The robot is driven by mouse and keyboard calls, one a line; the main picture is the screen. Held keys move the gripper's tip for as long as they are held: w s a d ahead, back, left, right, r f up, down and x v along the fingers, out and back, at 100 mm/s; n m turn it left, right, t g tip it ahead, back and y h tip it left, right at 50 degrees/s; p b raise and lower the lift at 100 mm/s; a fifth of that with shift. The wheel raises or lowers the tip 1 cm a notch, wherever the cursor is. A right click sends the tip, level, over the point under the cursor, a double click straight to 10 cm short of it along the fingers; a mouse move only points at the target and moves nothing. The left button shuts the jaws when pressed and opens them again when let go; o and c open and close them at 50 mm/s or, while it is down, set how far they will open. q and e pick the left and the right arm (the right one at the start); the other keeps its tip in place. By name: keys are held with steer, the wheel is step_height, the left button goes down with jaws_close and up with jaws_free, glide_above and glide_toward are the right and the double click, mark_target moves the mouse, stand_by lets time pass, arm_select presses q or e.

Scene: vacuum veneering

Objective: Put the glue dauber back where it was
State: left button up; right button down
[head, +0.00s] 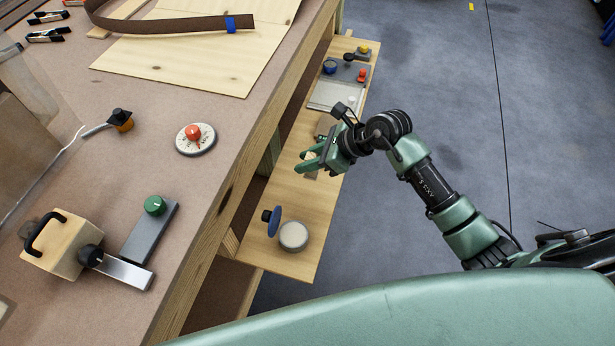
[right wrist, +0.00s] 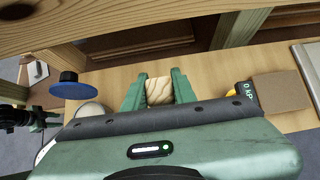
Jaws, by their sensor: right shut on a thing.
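My right gripper (head: 305,163) is over the wooden shelf board beside the workbench, its green fingers pointing toward the bench. In the right wrist view, the fingers are shut on a pale, wood-grained piece (right wrist: 159,91), which I take to be the glue dauber. Only a small blocky part of it shows; the rest is hidden behind the gripper body. In the head view it is a small pale piece (head: 311,174) by the fingers.
On the shelf board (head: 290,205), a blue disc with a black knob (head: 274,221) stands next to a round pale-topped container (head: 293,236). A brown block (right wrist: 280,93) is right of the gripper in the wrist view. The workbench edge (head: 225,205) runs alongside.

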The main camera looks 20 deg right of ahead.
mark_target(317, 175)
step_height(317, 175, down, 8)
steer(key=shift+r, duration=0.1)
stand_by(0.4)
steer(key=c, duration=1.1)
jaws_free()
steer(key=shift+c, duration=0.2)
steer(key=shift+s+d+r, duration=0.1)
steer(key=shift+d+r, duration=0.1)
steer(key=shift+d, duration=0.1)
steer(key=v, duration=1.1)
steer(key=shift+r, duration=0.15)
